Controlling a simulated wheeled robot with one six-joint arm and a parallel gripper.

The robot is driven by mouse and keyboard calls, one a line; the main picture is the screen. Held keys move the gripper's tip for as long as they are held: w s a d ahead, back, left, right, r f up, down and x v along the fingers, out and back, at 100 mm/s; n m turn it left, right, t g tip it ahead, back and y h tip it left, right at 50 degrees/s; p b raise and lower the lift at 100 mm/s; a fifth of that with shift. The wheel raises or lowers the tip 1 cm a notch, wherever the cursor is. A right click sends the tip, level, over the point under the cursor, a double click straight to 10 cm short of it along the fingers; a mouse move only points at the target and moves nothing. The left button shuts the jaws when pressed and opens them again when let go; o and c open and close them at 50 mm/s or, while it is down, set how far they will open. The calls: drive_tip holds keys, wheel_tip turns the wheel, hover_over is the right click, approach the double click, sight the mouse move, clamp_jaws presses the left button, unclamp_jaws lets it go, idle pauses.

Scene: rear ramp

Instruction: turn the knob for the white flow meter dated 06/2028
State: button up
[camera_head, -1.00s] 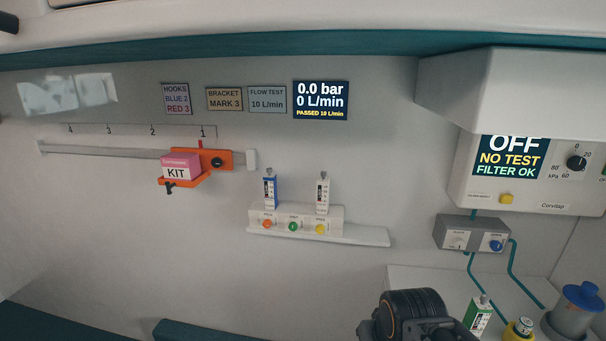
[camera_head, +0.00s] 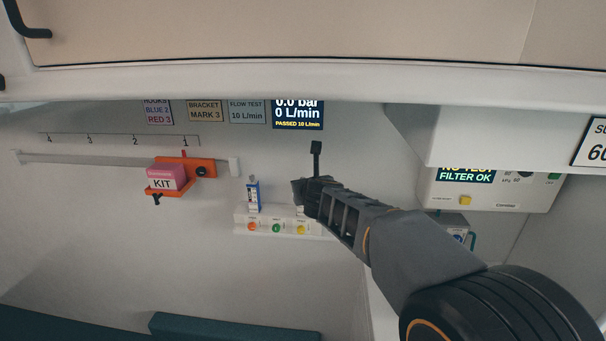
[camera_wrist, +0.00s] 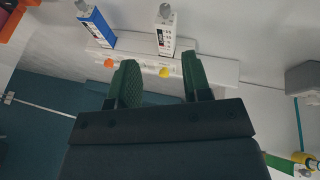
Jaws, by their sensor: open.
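The white flow meter (camera_wrist: 166,35) stands on a white manifold (camera_head: 275,227) on the wall; my gripper hides most of it in the head view. A blue flow meter (camera_head: 253,196) stands to its left. The manifold has an orange knob (camera_head: 252,227), a green knob (camera_head: 276,228) and a yellow knob (camera_head: 300,230). In the wrist view the yellow knob (camera_wrist: 165,71) shows between my fingers, below the white meter, and a finger hides the green knob. The date labels are too small to read. My gripper (camera_wrist: 158,62) is open and empty, in front of the manifold.
A display (camera_head: 298,114) and signs hang above the manifold. An orange bracket (camera_head: 203,168) holds a pink KIT box (camera_head: 166,178) on a rail at the left. A white device (camera_head: 490,190) is at the right. The wall below the manifold is clear.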

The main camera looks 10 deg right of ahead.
drive_tip(key=shift+m, duration=0.7)
drive_tip(key=x, duration=1.4)
drive_tip(key=shift+d, duration=0.4)
drive_tip(key=shift+c, duration=0.3)
clamp_jaws()
